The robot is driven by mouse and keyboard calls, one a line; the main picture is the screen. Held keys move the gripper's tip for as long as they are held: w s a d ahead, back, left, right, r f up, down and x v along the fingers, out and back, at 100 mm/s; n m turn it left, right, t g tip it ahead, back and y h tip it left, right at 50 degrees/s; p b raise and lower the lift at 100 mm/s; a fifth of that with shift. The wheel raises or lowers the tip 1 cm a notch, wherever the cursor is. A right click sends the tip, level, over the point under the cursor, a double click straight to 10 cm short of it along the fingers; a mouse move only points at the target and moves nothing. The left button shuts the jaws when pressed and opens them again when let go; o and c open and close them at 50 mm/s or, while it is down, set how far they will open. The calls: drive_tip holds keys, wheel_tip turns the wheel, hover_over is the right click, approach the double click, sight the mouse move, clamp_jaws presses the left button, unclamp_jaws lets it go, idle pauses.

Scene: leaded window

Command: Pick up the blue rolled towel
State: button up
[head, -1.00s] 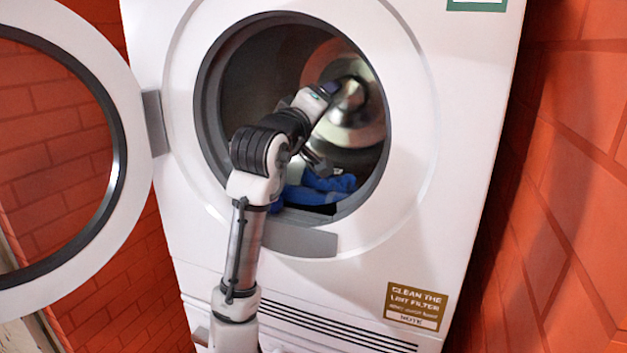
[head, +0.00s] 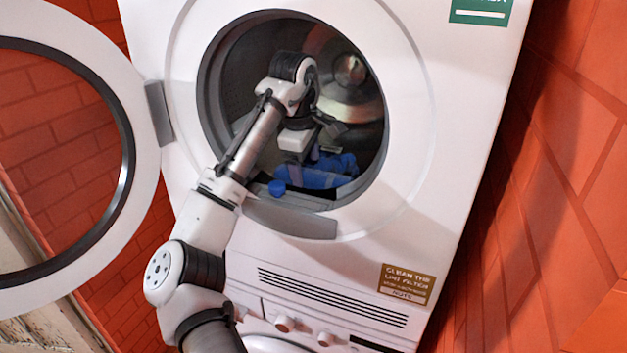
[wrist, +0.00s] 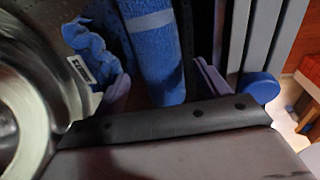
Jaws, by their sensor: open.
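The blue rolled towel (wrist: 152,45) is a thick roll with a paler band around it. In the wrist view it runs down between the two fingers of my gripper (wrist: 162,82), which is open. The fingers stand on either side of it, with some space visible; I cannot tell how deep they reach. In the head view my gripper (head: 322,143) is inside the dryer drum, just above blue cloth (head: 325,172) at the drum's bottom. My wrist hides part of this cloth.
A crumpled blue cloth with a label (wrist: 90,55) lies left of the roll. A small blue round piece (head: 277,188) sits at the opening's lower rim. The dryer's round opening (head: 207,90) surrounds my arm; its door (head: 140,180) stands open at left.

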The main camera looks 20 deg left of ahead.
sight(309, 171)
drive_tip(key=shift+d+p+x, duration=0.15)
drive_tip(key=shift+p+x, duration=0.25)
drive_tip(key=shift+x, duration=0.75)
drive_tip(key=shift+d+p+x, duration=0.15)
drive_tip(key=shift+p+x, duration=0.2)
drive_tip(key=shift+x, duration=0.75)
drive_tip(key=shift+c, duration=0.4)
drive_tip(key=c, duration=0.7)
